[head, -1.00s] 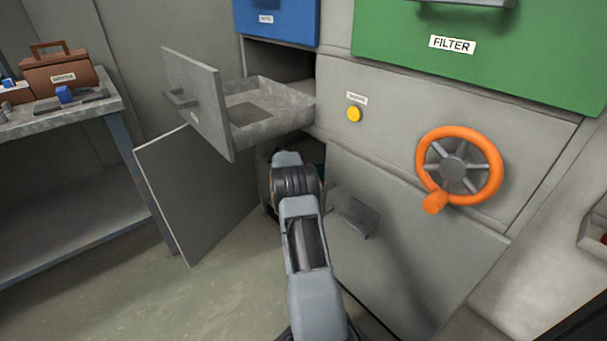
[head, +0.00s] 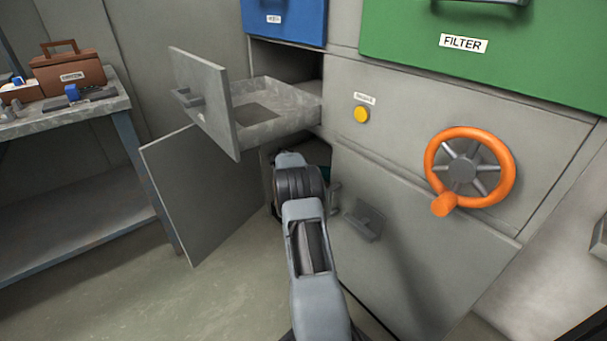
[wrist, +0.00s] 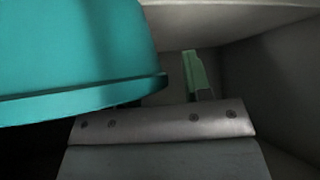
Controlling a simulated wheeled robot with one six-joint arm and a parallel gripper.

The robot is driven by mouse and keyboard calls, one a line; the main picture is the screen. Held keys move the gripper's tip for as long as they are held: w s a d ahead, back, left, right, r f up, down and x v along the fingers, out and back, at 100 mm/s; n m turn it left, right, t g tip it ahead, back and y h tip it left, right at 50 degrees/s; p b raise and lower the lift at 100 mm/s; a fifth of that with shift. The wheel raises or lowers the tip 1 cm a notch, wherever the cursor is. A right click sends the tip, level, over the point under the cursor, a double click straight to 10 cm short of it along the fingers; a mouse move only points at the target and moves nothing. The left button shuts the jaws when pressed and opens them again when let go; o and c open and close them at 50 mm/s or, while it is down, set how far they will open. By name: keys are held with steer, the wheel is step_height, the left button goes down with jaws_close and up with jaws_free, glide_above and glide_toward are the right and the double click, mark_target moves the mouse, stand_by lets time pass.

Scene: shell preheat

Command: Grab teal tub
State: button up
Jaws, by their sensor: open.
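The teal tub (wrist: 75,50) fills the upper left of the wrist view, close to the camera, with its rim running along its lower edge. A small teal patch of it shows in the head view (head: 322,158) inside the lower cabinet, mostly hidden by my arm. My gripper (wrist: 160,97) is open, inside the dark cabinet. Its right finger, greenish, stands to the right of the tub, with a gap. The left finger is mostly hidden behind the tub's rim. I cannot tell whether the tub lies between the fingers.
An open drawer (head: 270,130) juts out above the cabinet opening. An open door panel (head: 205,195) stands left of my arm, and a panel with a handle (head: 410,225) is on the right. An orange handwheel (head: 460,168) sits farther right. A workbench (head: 60,120) stands at left.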

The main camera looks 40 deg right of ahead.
steer(key=shift+r, duration=0.1)
steer(key=v, duration=0.7)
steer(key=shift+a, duration=0.2)
steer(key=shift+o, duration=0.2)
steer(key=shift+r, duration=0.1)
